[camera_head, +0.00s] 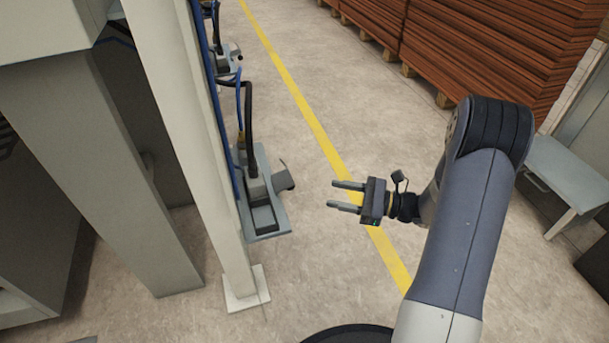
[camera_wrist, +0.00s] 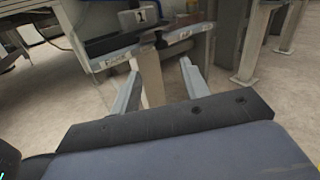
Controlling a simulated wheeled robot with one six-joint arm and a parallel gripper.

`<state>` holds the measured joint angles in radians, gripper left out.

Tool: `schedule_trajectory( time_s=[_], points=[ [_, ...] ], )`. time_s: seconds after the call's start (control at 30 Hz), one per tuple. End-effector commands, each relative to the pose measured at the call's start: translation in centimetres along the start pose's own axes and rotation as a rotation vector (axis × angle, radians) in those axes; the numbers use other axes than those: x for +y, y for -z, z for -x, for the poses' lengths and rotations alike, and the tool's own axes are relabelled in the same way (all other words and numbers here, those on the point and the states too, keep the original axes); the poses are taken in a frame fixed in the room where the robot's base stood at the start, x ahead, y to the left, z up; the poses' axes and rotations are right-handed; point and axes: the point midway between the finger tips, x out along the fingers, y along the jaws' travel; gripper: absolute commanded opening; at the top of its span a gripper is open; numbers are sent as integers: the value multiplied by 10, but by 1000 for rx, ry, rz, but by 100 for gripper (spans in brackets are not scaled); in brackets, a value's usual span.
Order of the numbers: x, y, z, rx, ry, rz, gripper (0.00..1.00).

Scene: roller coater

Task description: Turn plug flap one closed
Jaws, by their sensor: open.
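A grey plug unit (camera_head: 258,190) is mounted on the pale post at left of centre in the head view, with a black cable running into its top. A dark flap (camera_head: 284,178) sticks out from its right side towards my gripper. My gripper (camera_head: 333,195) is open and empty, its fingers pointing left at the unit with a clear gap between. In the wrist view, my gripper (camera_wrist: 160,82) frames the post below a labelled plate (camera_wrist: 115,60). A dark lever-like part, perhaps the flap, (camera_wrist: 159,41) stands at the plate's front edge.
The post (camera_head: 205,150) and a thick grey column (camera_head: 110,170) stand at left. A second similar unit (camera_head: 222,60) is farther back. Stacked brown boards (camera_head: 490,45) are at back right, a grey bench (camera_head: 565,175) at right. Floor around the yellow line (camera_head: 305,110) is clear.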

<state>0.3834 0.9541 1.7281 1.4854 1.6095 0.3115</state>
Motion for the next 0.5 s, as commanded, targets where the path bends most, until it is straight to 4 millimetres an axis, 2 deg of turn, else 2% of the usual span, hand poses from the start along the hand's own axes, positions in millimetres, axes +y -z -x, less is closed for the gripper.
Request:
schedule_trajectory(
  time_s=[0.17,0.5],
  points=[
    [-1,2,-15,-5,3,-3,43],
    [0,2,-76,-4,0,-1,43]
  ],
)
